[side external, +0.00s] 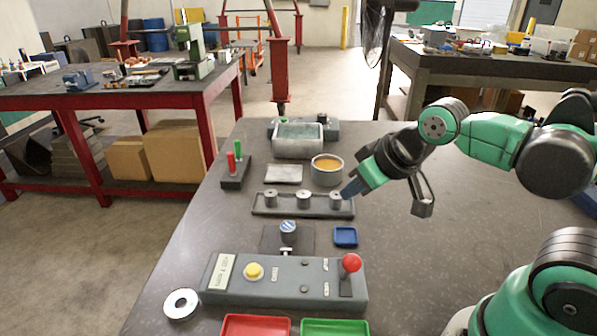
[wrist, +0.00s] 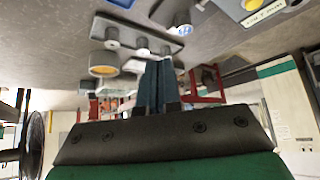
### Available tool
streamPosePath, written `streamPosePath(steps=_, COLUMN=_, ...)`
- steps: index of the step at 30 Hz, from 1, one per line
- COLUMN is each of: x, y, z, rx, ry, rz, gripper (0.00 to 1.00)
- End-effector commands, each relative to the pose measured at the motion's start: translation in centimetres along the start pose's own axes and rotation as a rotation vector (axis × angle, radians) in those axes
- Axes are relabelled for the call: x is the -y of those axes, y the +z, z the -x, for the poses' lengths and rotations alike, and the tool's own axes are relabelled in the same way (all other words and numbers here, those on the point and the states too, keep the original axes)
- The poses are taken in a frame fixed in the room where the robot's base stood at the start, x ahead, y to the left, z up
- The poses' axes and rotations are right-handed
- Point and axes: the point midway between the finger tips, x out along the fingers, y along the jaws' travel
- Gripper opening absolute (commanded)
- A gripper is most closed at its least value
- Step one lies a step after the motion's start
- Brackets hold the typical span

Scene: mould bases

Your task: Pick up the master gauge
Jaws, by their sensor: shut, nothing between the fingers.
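No label marks the master gauge. A short cylinder with a blue-and-white striped top (side external: 288,228) stands upright on a dark square plate (side external: 268,240) behind the control box, and it also shows in the wrist view (wrist: 184,25). Three plain grey cylinders stand in a row on a long grey holder (side external: 318,212); the right one (side external: 336,198) is nearest my gripper. My gripper (side external: 350,191) is shut and empty, just right of that cylinder; whether it touches is unclear. Its blue fingers (wrist: 159,64) are pressed together in the wrist view. The striped cylinder is apart from them.
A control box (side external: 220,292) with a yellow button and red-knobbed lever stands in front. A bowl of orange liquid (side external: 327,166), metal bin (side external: 298,147), red-and-green-pinned block (side external: 236,180) and blue tray (side external: 346,236) stand nearby. The table's right side is clear beneath my arm.

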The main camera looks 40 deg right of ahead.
Motion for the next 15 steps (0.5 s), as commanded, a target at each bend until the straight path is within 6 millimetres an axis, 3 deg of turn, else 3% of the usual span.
streamPosePath(steps=11, x=0.01, y=0.01, z=0.0, rx=0.001, ry=0.0, rz=0.0, gripper=0.0)
streamPosePath(steps=15, x=0.01, y=0.01, z=0.0, rx=0.001, ry=0.0, rz=0.0, gripper=0.4)
